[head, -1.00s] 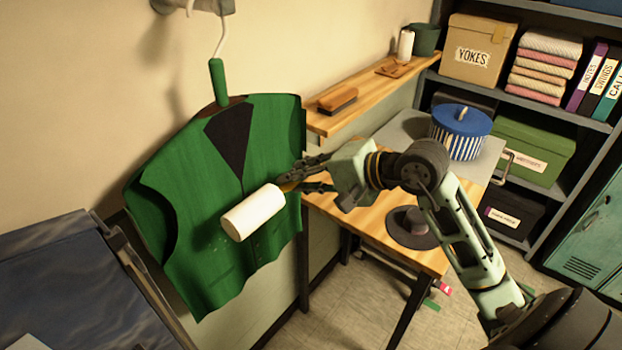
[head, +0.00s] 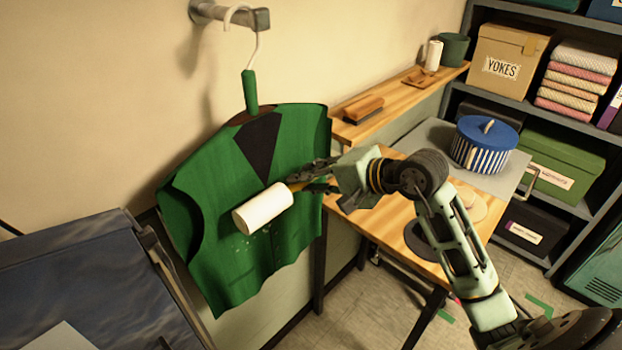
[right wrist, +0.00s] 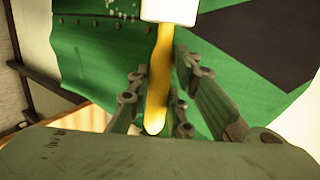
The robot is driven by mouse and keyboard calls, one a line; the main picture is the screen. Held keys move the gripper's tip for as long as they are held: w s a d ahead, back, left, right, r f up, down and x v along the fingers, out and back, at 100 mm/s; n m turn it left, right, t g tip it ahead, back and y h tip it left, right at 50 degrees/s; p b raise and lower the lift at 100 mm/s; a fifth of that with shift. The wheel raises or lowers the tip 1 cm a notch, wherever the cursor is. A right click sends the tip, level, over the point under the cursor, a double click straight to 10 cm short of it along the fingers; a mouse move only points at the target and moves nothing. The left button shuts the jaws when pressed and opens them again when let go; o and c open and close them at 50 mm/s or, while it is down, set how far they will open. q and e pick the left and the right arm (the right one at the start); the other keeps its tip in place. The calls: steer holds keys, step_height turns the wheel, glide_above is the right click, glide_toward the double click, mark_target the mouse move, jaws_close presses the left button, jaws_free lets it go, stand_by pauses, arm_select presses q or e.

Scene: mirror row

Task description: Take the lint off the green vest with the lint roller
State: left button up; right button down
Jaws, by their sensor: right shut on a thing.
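The green vest (head: 215,245) hangs from a hanger (head: 250,85) on a wall hook (head: 232,14). It has a dark V-shaped neck. Pale lint specks (head: 245,246) show on its lower front, just below the lint roller. The lint roller (head: 263,208) has a white cylinder in front of the vest; I cannot tell if it touches the cloth. My right gripper (head: 305,184) is shut on the roller's yellow handle (right wrist: 157,85), which shows between its fingers in the right wrist view. In that view specks also show on the vest (right wrist: 90,60) near the top. My left gripper is not in view.
A wooden shelf (head: 395,100) with a brush (head: 363,108) runs along the wall right of the vest. A wooden table (head: 385,235) stands below it, with a blue-lidded striped box (head: 485,148) nearby. A dark blue-covered surface (head: 80,275) lies at lower left.

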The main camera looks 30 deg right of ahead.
steer(key=shift+w+a+b, duration=0.2)
steer(key=shift+w, duration=0.35)
steer(key=shift+w+a+b, duration=0.15)
steer(key=shift+w+a, duration=0.05)
steer(key=shift+w, duration=0.35)
stand_by(0.6)
